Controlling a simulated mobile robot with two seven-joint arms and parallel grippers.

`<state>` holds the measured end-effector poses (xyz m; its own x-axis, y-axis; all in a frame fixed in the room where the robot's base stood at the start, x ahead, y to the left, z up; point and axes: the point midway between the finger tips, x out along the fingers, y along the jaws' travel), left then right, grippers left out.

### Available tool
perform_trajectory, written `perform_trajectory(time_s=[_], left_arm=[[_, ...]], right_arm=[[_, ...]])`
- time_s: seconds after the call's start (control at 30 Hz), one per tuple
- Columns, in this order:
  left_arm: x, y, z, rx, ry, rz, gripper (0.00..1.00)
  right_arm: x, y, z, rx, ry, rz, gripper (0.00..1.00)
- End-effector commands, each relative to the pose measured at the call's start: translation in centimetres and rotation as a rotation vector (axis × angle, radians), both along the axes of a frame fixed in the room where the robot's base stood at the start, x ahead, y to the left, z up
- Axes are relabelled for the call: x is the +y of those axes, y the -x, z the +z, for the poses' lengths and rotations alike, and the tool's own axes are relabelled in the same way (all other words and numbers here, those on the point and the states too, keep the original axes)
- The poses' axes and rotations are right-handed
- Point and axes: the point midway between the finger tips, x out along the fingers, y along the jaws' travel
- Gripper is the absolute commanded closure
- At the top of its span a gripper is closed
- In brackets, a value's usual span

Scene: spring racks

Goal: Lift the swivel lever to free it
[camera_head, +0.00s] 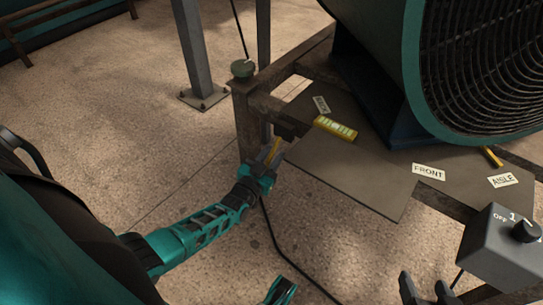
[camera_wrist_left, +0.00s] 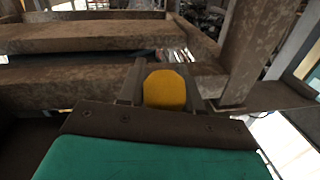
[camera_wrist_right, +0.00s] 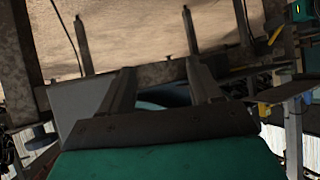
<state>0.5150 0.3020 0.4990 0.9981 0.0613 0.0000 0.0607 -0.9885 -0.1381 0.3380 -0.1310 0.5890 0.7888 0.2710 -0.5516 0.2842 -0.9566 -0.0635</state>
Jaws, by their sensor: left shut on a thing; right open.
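The yellow swivel lever (camera_head: 274,149) is at the left front corner of the rusty rack, beside its upright post. My left gripper (camera_head: 270,158) is shut on it. In the left wrist view the lever's rounded yellow end (camera_wrist_left: 165,90) sits between the two fingers, with rusty beams just beyond. The lever's pivot is hidden. My right gripper (camera_head: 427,288) is open and empty at the bottom of the head view, left of the grey switch box. Its spread fingers also show in the right wrist view (camera_wrist_right: 160,90).
A large teal fan (camera_head: 405,70) stands on the rack's plate (camera_head: 350,178). A yellow level-like block (camera_head: 335,127) and labels lie on the plate. Another yellow handle (camera_head: 492,156) is at the right. The grey switch box (camera_head: 500,250) has a knob. A black cable crosses the floor.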

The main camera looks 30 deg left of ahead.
Motion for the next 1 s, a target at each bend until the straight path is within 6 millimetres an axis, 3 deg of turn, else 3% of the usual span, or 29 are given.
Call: perform_trajectory(time_s=[0.17,0.53,0.83,1.0], left_arm=[[0.0,0.0,0.0,0.0,0.0,0.0,1.0],[0.0,0.0,0.2,0.005,0.0,0.001,1.0],[0.1,0.6,1.3,0.097,-0.006,0.001,1.0],[0.1,1.2,2.3,0.208,-0.016,0.002,1.0]], right_arm=[[0.0,0.1,-0.1,0.002,0.0,0.001,0.37],[0.0,0.1,0.2,0.002,0.0,0.0,0.37],[-0.6,-0.1,3.0,-0.018,0.006,-0.014,0.37],[-2.0,0.9,3.6,0.0,0.038,-0.028,0.37]])
